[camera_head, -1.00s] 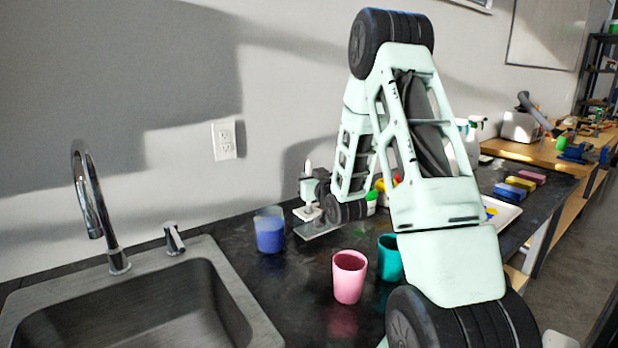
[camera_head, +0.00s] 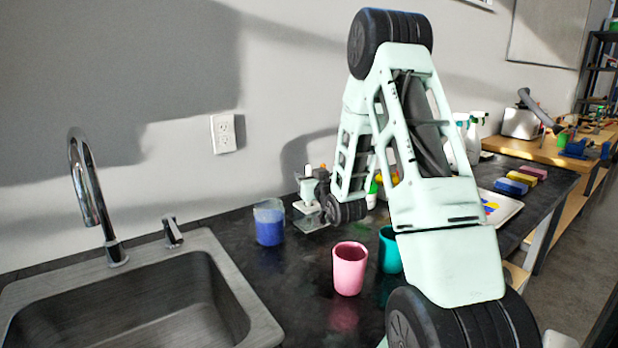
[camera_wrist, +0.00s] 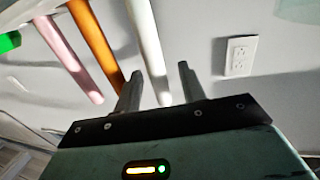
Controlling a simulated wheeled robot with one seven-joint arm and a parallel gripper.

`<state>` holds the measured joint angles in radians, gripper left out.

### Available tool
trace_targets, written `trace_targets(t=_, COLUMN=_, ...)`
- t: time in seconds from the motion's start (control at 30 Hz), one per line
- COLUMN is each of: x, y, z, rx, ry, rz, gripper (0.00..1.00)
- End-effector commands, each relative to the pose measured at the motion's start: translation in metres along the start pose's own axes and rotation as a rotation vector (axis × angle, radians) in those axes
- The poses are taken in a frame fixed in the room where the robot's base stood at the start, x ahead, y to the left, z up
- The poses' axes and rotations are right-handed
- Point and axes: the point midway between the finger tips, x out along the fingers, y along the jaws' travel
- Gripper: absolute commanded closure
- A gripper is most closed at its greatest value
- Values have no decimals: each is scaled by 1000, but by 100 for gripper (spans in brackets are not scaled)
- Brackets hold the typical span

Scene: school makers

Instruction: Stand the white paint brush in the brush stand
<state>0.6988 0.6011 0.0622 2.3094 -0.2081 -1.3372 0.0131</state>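The white paint brush's handle (camera_wrist: 147,45) shows in the wrist view as a long white rod running from the top edge to its rounded end between my fingers. My gripper (camera_wrist: 160,80) is open, with a finger on each side of the rod. The rod is nearer the left finger; I cannot tell whether it touches. In the head view, my gripper (camera_head: 318,188) is near the back wall, right of the blue cup, partly hidden by my arm. A pale, flat-based object (camera_head: 310,218) lies below it, perhaps the brush stand. The brush's lower end is out of view.
An orange rod (camera_wrist: 97,45) and a pink rod (camera_wrist: 68,58) stand beside the white one. A blue cup (camera_head: 269,226), pink cup (camera_head: 349,268) and teal cup (camera_head: 389,252) stand on the dark counter. A sink (camera_head: 150,310) is at left. An outlet (camera_head: 223,133) is on the wall.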

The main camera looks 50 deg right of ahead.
Motion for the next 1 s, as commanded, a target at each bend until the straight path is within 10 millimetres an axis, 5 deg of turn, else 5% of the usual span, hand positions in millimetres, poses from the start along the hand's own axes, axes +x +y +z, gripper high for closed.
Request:
trace_targets(t=0.27, x=-2, y=0, z=0, rx=0, ry=-1, rz=0, gripper=60)
trace_targets(t=0.7, x=-64, y=0, z=1, rx=0, ry=0, rz=0, gripper=60)
trace_targets(t=1.0, x=-75, y=0, z=0, rx=0, ry=0, rz=0, gripper=60)
